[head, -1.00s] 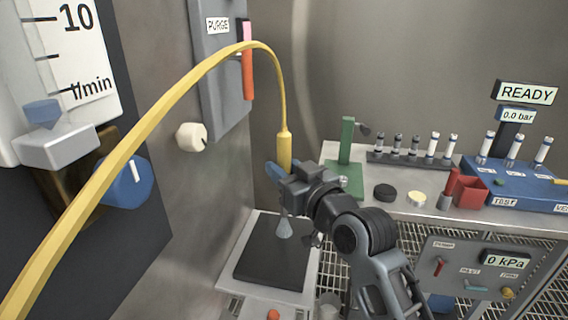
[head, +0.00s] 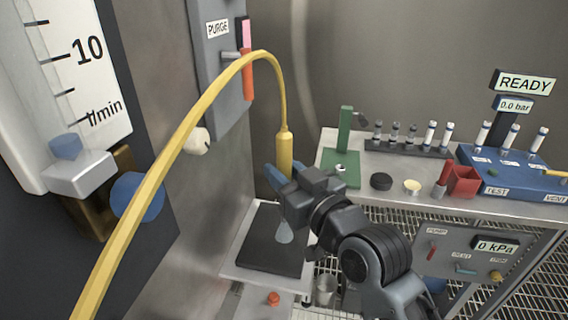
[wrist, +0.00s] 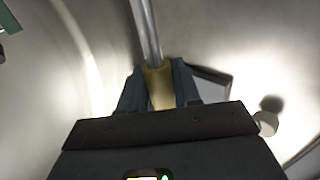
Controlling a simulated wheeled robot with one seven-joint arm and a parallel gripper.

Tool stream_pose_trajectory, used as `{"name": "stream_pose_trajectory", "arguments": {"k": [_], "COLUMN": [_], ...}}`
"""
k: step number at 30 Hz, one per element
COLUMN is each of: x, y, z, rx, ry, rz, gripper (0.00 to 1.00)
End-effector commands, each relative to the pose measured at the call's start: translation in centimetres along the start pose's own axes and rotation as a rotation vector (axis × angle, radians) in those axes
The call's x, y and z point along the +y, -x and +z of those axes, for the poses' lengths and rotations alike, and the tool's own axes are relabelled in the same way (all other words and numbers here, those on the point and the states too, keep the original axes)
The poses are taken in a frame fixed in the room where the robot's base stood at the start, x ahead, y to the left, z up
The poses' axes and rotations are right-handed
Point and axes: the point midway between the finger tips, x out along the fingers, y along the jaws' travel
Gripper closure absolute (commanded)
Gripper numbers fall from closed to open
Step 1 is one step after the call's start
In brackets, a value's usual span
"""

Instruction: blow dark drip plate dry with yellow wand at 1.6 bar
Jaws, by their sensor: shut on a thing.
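My gripper (head: 277,178) is shut on the wand; the wrist view also shows the wand's yellow body (wrist: 160,88) between both fingers. A pale cone (head: 284,233) shows below the gripper, over the dark drip plate (head: 262,250). The plate is a flat dark square on a pale stand. I cannot tell the exact gap between cone and plate.
A flow gauge (head: 75,90) with a blue knob (head: 135,196) stands at the left, beside a purge panel (head: 220,75) and a cream knob (head: 196,141). The steel bench (head: 420,193) at the right holds a green stand, vials, a red box and a READY display (head: 525,83) above "0.0 bar".

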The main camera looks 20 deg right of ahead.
Motion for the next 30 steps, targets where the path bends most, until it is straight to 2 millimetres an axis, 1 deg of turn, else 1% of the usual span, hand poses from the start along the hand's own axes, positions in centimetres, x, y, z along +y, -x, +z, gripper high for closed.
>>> {"name": "stream_pose_trajectory", "arguments": {"k": [3,15,30], "x": [-0.4,-1.7,-1.8], "y": [0.8,2.8,3.0], "z": [-0.6,-1.5,-1.5], "rx": [0.0,0.0,0.001], "ry": [0.0,0.0,0.0], "rz": [0.0,-0.001,0.0], "gripper": [1.0,1.0,1.0]}}
